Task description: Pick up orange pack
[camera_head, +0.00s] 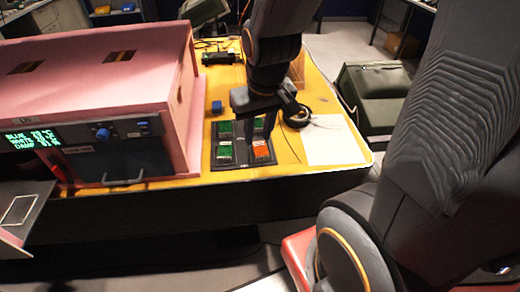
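The orange pack (261,150) lies in the near right compartment of a black tray (233,169) on the yellow table. Green packs lie in the tray's near left (225,151) and far left (225,129) compartments, and another green patch (258,123) shows at the far right. Nothing is seen held. Its exact height above the tray and whether it touches anything cannot be told.
A pink box-like oven (110,100) with a display and a handle stands left of the tray.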

